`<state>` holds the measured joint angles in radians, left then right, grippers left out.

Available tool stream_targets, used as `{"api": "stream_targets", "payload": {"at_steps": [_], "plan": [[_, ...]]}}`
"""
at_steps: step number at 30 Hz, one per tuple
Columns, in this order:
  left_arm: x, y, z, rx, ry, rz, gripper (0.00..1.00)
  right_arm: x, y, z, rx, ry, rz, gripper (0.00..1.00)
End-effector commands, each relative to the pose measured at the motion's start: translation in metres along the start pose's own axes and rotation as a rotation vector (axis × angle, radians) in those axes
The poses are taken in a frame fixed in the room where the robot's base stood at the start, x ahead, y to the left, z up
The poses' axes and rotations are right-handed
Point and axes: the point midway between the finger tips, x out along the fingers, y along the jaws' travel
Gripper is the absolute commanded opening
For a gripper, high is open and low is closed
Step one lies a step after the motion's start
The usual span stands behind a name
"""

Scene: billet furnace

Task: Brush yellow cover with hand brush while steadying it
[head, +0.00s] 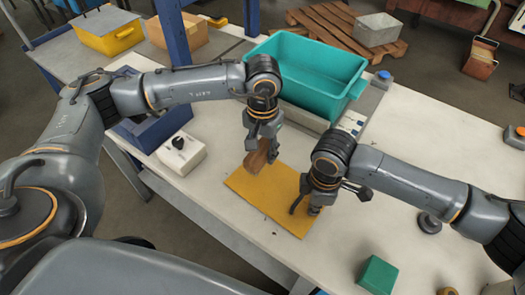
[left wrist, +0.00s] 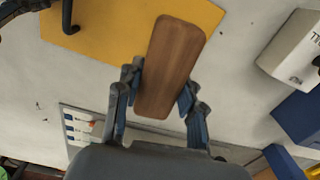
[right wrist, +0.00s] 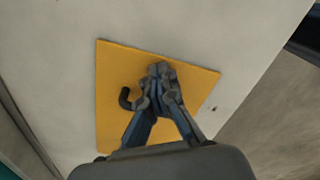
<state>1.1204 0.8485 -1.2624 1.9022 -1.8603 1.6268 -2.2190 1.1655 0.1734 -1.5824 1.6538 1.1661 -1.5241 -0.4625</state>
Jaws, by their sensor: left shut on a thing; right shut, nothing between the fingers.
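The yellow cover (head: 270,199) lies flat on the white table; it also shows in the left wrist view (left wrist: 105,28) and the right wrist view (right wrist: 115,75). My left gripper (head: 266,140) is shut on a brown wooden hand brush (head: 260,160), whose flat back fills the middle of the left wrist view (left wrist: 168,65). The brush is at the cover's far left edge, partly over it; its bristles are hidden. My right gripper (head: 313,209) is shut and empty, fingertips down at the cover's right part. It also shows over the cover in the right wrist view (right wrist: 160,75). A dark hook-shaped piece (right wrist: 126,98) is beside its fingers.
A teal bin (head: 310,70) stands behind the grippers. A white box with a black knob (head: 182,153) and a blue bin (head: 155,128) are left of the cover. A green block (head: 378,275) and a dark round piece (head: 428,223) lie to the right. Bare table surrounds the cover.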

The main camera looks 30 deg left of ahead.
Motion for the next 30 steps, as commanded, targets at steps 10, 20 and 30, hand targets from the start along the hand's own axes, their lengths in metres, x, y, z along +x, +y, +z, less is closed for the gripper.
{"api": "stream_targets", "payload": {"at_steps": [10, 20, 30], "plan": [[-0.014, 0.0, 0.0, 0.0, 0.001, 0.0, 0.13, -0.011, -0.002, 0.001, 0.0, -0.003, -0.007, 0.0], [-0.041, 0.0, 0.0, 0.0, 0.001, 0.0, 0.13, -0.04, -0.001, 0.0, 0.0, -0.001, -0.003, 0.0], [-0.062, 0.0, 0.0, 0.001, 0.0, 0.0, 0.13, -0.061, -0.001, 0.0, 0.0, -0.001, -0.002, 0.0]]}}
